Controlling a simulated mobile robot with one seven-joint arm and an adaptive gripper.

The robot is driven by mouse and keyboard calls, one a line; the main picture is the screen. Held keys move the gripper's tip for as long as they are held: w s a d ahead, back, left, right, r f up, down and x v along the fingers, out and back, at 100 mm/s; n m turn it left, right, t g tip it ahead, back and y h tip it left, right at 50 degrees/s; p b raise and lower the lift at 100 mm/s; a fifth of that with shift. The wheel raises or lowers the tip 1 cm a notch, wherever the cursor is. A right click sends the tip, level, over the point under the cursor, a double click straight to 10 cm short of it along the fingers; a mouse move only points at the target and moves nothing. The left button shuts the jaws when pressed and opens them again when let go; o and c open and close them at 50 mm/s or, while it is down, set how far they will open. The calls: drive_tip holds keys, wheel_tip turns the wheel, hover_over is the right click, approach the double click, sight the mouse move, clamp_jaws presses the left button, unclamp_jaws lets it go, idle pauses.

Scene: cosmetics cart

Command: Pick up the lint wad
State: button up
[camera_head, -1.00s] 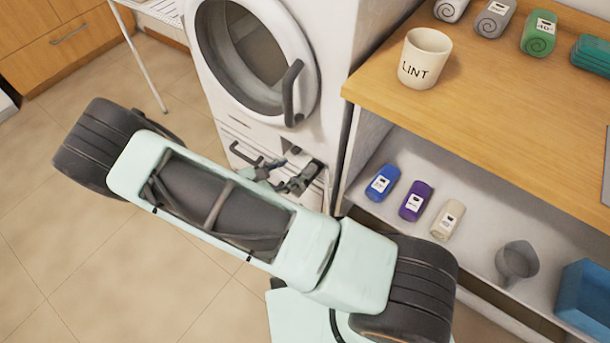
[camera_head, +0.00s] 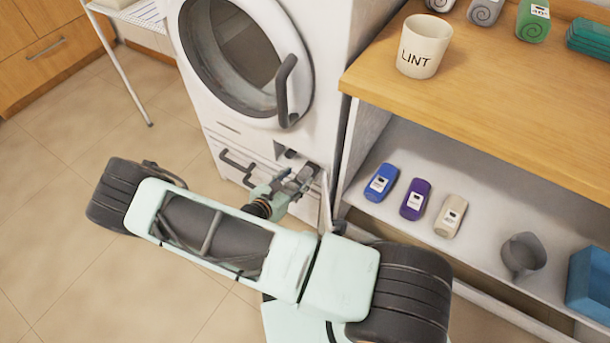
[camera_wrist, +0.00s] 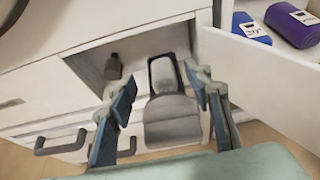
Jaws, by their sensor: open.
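My gripper (camera_wrist: 160,78) is open in the wrist view, its two fingers either side of a grey, rounded piece with a dark-edged upper part (camera_wrist: 172,110). I cannot tell whether the fingers touch it. It is in front of an open recess (camera_wrist: 145,45) low in the white machine. A small dark brown-grey thing (camera_wrist: 113,68) is inside the recess, to the left. I cannot tell for sure which of these, if either, is the lint wad. In the head view my gripper (camera_head: 300,180) is at the machine's lower front. A white mug marked LINT (camera_head: 424,46) stands on the wooden counter.
An open white flap (camera_wrist: 262,80) stands right of the recess. Dark handles (camera_head: 237,162) stick out at its left. The round machine door (camera_head: 243,60) is above. Blue (camera_head: 381,182), purple (camera_head: 415,199) and beige (camera_head: 451,216) bottles lie on the shelf at right.

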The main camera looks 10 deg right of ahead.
sight(304, 173)
drive_tip(key=x, duration=0.4)
drive_tip(key=shift+f+b, duration=0.15)
drive_tip(key=shift+b, duration=0.25)
drive_tip(key=shift+c, duration=0.4)
drive_tip(key=c, duration=0.7)
drive_tip(key=shift+c, duration=0.2)
